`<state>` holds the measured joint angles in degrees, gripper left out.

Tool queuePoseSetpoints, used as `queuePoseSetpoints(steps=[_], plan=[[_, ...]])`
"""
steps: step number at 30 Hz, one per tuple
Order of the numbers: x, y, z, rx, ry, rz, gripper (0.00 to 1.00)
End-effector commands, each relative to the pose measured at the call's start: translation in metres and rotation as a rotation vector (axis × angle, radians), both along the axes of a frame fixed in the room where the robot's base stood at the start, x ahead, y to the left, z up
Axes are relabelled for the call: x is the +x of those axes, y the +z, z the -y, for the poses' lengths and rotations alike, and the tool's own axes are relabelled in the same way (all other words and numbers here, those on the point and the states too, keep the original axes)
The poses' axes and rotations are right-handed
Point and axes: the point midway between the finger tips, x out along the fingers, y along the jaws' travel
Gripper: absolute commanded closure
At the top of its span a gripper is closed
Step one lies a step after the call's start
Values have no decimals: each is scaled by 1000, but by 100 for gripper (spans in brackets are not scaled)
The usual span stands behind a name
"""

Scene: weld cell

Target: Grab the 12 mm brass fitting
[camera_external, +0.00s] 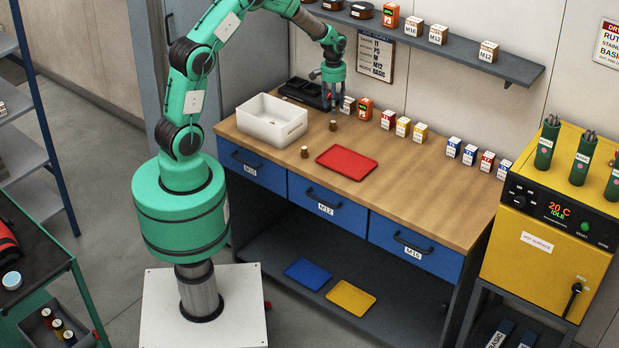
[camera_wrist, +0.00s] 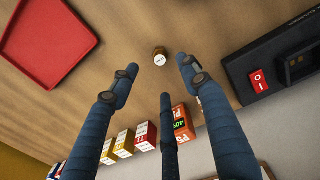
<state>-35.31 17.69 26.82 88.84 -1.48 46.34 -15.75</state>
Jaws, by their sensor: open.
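Two small brass-brown fittings stand apart on the wooden bench: one (camera_external: 304,152) left of the red tray, the other (camera_external: 332,125) farther back, near my gripper. Their size marks are too small to read, so I cannot tell which is 12 mm. My gripper (camera_external: 332,106) points down above the back of the bench. In the wrist view, my gripper (camera_wrist: 158,76) has its blue fingers spread, with nothing between them. One fitting (camera_wrist: 160,56) with a pale marked top shows just beyond the fingertips, roughly centred between them, not touched.
The red tray (camera_external: 347,162) lies flat on the bench (camera_external: 420,205). A white bin (camera_external: 272,121) stands left. A black device (camera_external: 305,93) and several small boxes (camera_external: 403,127) line the back. A shelf (camera_external: 440,43) overhangs behind. The bench middle is mostly clear.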

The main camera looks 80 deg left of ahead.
Motion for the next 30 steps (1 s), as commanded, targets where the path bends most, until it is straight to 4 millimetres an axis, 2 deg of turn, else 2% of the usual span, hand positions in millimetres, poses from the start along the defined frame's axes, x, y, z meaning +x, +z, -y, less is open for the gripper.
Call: queuePoseSetpoints(steps=[3,9,23,30], plan=[[0,-20,1,-1,0,-2,53],[0,-39,1,-1,0,-1,53],[1,-44,1,0,0,0,53],[-1,-63,1,-1,0,-2,53]])
